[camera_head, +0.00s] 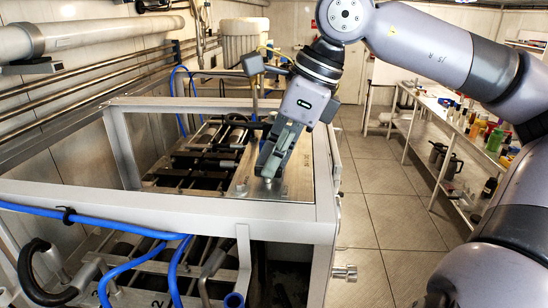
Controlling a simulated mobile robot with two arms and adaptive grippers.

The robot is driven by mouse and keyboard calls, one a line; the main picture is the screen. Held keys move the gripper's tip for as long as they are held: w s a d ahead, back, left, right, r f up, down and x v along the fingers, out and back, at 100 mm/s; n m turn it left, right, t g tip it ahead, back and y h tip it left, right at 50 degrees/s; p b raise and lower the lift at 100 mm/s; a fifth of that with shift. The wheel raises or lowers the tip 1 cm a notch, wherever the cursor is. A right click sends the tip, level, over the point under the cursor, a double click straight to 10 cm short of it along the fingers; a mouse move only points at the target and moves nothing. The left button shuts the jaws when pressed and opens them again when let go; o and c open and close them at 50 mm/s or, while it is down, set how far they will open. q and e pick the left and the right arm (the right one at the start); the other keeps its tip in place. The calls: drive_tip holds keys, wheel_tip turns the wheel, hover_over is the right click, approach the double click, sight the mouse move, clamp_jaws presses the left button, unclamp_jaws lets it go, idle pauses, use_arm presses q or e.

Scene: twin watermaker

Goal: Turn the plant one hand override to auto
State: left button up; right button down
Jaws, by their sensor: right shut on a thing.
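My right gripper (268,172) reaches down from the right arm onto a flat metal panel (297,178) on top of the white-framed plant. Its grey fingers are shut at the panel's surface, on what appears to be the hand override. The fingers cover the override, so its shape and which position it points to cannot be told. Small round fittings and faint markings show on the panel, too small to read. My left gripper is not in view.
The white frame (170,203) surrounds the panel, with dark hoses and pipes inside it. A blue hose (95,224) crosses its near left side. A shelf bench (420,98) with bottles stands at the right. The tiled floor (372,185) between is clear.

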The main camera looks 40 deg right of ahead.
idle(0.3)
drive_tip(key=m+b, duration=0.1)
drive_tip(key=m+h+b, duration=0.1)
drive_tip(key=m+t+b, duration=0.1)
drive_tip(key=b, duration=0.1)
drive_tip(key=shift+s+a+f+m, duration=0.1)
drive_tip(key=shift+f+m, duration=0.15)
drive_tip(key=shift+m, duration=0.15)
drive_tip(key=m+h+b, duration=0.1)
drive_tip(key=m+b, duration=0.2)
drive_tip(key=shift+a+m+h, duration=0.15)
drive_tip(key=shift+m+h, duration=0.15)
drive_tip(key=shift+h, duration=0.1)
drive_tip(key=m+h+b, duration=0.1)
drive_tip(key=m, duration=0.1)
drive_tip(key=shift+a+r+m+b, duration=0.1)
drive_tip(key=shift+a+m+b, duration=0.05)
drive_tip(key=shift+m+b, duration=0.25)
drive_tip(key=m+h, duration=0.1)
drive_tip(key=m, duration=0.1)
drive_tip(key=shift+a+r+m+b, duration=0.1)
drive_tip(key=shift+m+b, duration=0.2)
drive_tip(key=shift+b, duration=0.05)
drive_tip(key=shift+w+a+m+g+h, duration=0.1)
drive_tip(key=shift+m+g+h, duration=0.3)
drive_tip(key=shift+m, duration=0.85)
drive_tip(key=shift+w+a+m+g+h, duration=0.1)
drive_tip(key=shift+m+g+h, duration=0.25)
drive_tip(key=shift+m, duration=0.9)
